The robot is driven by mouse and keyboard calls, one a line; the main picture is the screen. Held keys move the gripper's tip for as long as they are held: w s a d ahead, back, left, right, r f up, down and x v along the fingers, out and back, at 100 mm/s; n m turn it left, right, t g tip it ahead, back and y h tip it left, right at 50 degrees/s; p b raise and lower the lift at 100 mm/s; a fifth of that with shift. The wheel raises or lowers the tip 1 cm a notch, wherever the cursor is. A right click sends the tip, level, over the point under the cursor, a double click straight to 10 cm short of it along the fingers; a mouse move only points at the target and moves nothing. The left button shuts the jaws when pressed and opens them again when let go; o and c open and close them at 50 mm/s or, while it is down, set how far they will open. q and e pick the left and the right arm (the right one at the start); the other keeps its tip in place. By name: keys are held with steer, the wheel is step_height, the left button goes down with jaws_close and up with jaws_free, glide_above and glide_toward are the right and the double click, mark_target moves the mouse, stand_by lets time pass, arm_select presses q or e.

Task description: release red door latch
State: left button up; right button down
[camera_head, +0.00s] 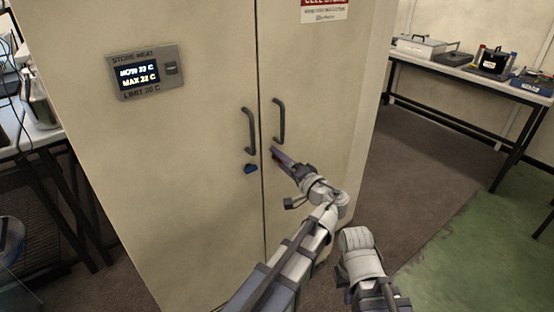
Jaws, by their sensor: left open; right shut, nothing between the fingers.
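The tall beige cabinet (200,200) has two doors, each with a dark handle. A small patch of red at the right door, just below the right handle (279,120), looks like the red latch (275,153). Most of it is hidden behind my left gripper (281,156), whose fingertips are at it or just in front of it. I cannot tell whether they touch. My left gripper is open, seen nearly edge-on. Part of my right arm shows at lower right, but its fingers do not show.
A blue latch (250,168) sits on the left door below the left handle (249,130). A display panel (146,72) is on the cabinet's left. A bench (470,73) with equipment stands at the back right, with clear floor before it.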

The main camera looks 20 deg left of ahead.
arm_select(q)
steer(key=shift+c, duration=0.2)
jaws_close()
steer(key=m, duration=0.4)
steer(key=shift+m, duration=0.4)
stand_by(0.4)
steer(key=shift+o, duration=0.2)
jaws_free()
